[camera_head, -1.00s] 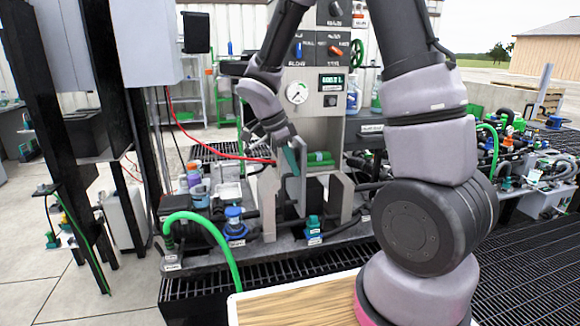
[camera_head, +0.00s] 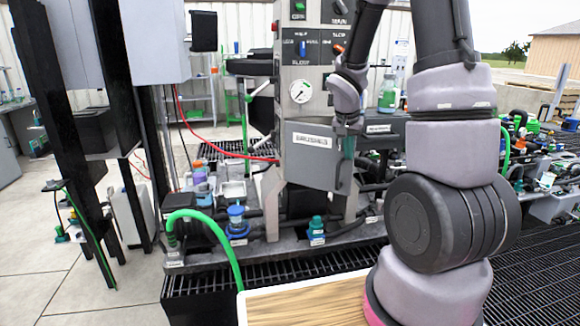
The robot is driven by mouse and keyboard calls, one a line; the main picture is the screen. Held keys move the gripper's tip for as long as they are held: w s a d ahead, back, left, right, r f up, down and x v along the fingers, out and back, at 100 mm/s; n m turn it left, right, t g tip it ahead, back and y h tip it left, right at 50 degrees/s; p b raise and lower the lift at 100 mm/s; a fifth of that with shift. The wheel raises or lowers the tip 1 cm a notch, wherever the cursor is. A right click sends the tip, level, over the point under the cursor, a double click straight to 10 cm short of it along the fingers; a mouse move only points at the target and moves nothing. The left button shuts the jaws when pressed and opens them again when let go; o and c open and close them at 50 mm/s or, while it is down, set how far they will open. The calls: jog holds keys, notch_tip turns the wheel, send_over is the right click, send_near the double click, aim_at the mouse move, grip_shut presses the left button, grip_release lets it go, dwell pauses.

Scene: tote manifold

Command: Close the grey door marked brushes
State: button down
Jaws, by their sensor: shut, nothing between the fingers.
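The grey door (camera_head: 302,166) is on the front of the grey machine at the middle of the view. It bears a white label (camera_head: 312,140) whose small lettering is too blurred to read surely. The door's face is turned toward me and covers the compartment behind it. It looks slightly angled; I cannot tell whether it is flush with its frame. My gripper (camera_head: 348,152) points down at the door's right edge, with teal fingertips shut and empty. I cannot tell whether they touch the door.
A gauge (camera_head: 300,91) and a switch panel (camera_head: 313,47) are above the door. A green hose (camera_head: 220,240) arches at the front left. Pipework fills the right side.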

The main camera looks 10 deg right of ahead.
jog(key=w+d+n+y, duration=0.1)
jog(key=w+d+n, duration=0.2)
jog(key=w+d, duration=0.4)
jog(key=w, duration=0.8)
jog(key=shift+n+t, duration=0.3)
jog(key=shift+w+r, duration=0.15)
